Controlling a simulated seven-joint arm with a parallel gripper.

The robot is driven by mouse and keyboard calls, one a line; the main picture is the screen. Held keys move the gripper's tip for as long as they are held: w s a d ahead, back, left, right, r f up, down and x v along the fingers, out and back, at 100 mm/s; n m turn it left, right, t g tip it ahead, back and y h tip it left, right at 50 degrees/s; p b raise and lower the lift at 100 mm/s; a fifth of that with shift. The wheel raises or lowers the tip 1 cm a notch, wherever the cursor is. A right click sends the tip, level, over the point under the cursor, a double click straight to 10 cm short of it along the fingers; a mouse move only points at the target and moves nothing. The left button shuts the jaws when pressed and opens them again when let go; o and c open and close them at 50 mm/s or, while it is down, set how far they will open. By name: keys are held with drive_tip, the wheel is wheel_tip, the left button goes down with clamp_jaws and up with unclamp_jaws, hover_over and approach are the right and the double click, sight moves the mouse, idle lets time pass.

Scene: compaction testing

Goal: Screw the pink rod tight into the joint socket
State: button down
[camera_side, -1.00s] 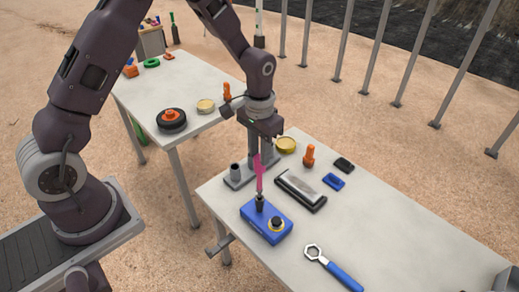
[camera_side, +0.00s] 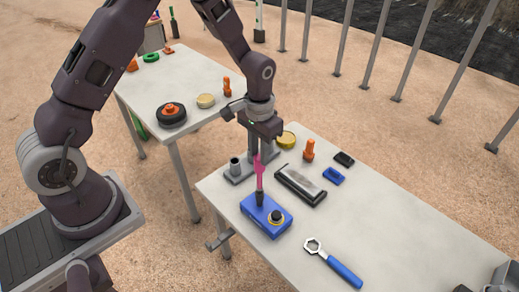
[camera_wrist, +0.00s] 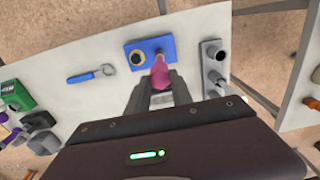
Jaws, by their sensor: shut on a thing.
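The pink rod (camera_side: 260,178) stands roughly upright, its lower end at the black joint socket (camera_side: 260,198) on the blue block (camera_side: 279,228). How deep it sits in the socket I cannot tell. My gripper (camera_side: 260,156) points down from above and is shut on the upper part of the rod. In the wrist view, the pink rod (camera_wrist: 159,74) shows just beyond the fingertips of my gripper (camera_wrist: 161,88), with the blue block (camera_wrist: 128,50) beyond it. The fingers partly hide the rod's top.
A grey fixture (camera_side: 235,167) stands close to the left of the rod. A blue-handled ring wrench (camera_side: 343,271) lies in front. An orange piece (camera_side: 309,150) stands further back.

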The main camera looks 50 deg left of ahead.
drive_tip(key=shift+f, duration=0.7)
drive_tip(key=m, duration=0.6)
drive_tip(key=shift+m, duration=0.3)
drive_tip(key=m, duration=0.6)
drive_tip(key=shift+m, duration=0.4)
drive_tip(key=m, duration=0.9)
drive_tip(key=shift+m, duration=0.3)
drive_tip(key=c, duration=1.1)
unclamp_jaws()
